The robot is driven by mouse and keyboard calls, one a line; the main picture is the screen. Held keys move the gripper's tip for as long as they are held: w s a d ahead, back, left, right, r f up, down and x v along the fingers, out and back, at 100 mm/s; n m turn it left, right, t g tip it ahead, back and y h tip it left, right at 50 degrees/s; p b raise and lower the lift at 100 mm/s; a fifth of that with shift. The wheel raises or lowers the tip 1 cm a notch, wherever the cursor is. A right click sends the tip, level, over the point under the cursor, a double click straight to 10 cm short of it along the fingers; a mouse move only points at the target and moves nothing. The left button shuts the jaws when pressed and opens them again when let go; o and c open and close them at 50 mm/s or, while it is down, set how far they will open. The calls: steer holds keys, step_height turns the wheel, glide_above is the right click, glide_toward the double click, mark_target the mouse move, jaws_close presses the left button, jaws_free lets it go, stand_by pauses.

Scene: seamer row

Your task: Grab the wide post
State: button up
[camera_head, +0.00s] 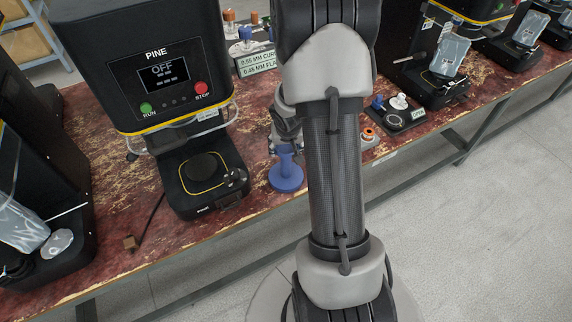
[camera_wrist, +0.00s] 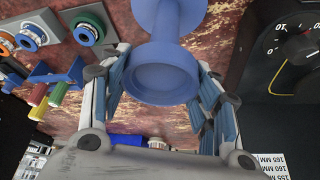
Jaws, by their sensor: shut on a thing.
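A blue post (camera_head: 286,179) with a wide round base and a narrower stem stands on the red-brown worn table, right of the PINE machine. In the wrist view the blue post (camera_wrist: 163,76) shows a round flange near me, a narrower stem and another flange beyond. My gripper (camera_wrist: 160,62) has one finger on each side of the post and is shut on it. In the head view my gripper (camera_head: 286,142) is at the post's upper part, partly hidden by my arm. I cannot tell whether the base is clear of the table.
The black PINE machine (camera_head: 165,75), its screen reading OFF, stands close to the left of the post. A black tray (camera_head: 403,117) with small parts lies to the right. Coloured parts (camera_wrist: 50,90) lie left in the wrist view. The table's front edge is near.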

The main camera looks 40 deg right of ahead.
steer(key=shift+c, duration=1.2)
steer(key=shift+r, duration=0.1)
